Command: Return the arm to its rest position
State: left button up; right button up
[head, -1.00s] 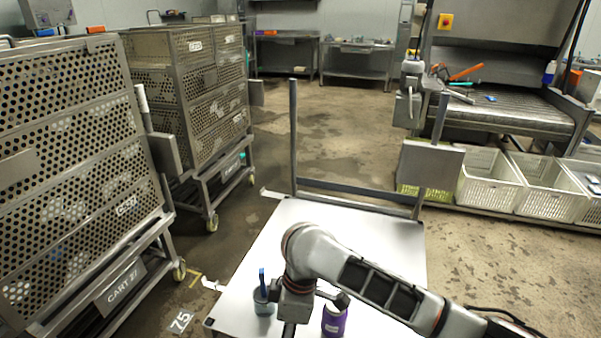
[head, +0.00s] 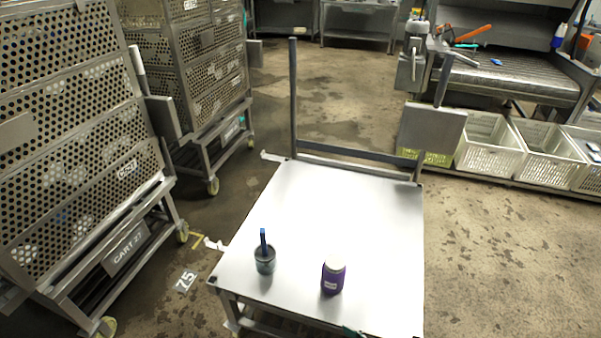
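Neither of my grippers shows in the head view, and no part of either arm is clearly in it. A white-topped cart (head: 330,215) with an upright grey frame at its far end stands in front of me. On its top stand a dark cup (head: 265,262) with a blue-handled tool in it and a purple jar (head: 333,277) with a pale lid. The two stand apart, both upright, towards the near edge.
Perforated metal carts stand at the left (head: 80,140) and behind it (head: 195,75). White crates (head: 490,150) line the floor at the right, beneath a conveyor table (head: 505,75). Concrete floor (head: 500,260) to the right of the white-topped cart is clear.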

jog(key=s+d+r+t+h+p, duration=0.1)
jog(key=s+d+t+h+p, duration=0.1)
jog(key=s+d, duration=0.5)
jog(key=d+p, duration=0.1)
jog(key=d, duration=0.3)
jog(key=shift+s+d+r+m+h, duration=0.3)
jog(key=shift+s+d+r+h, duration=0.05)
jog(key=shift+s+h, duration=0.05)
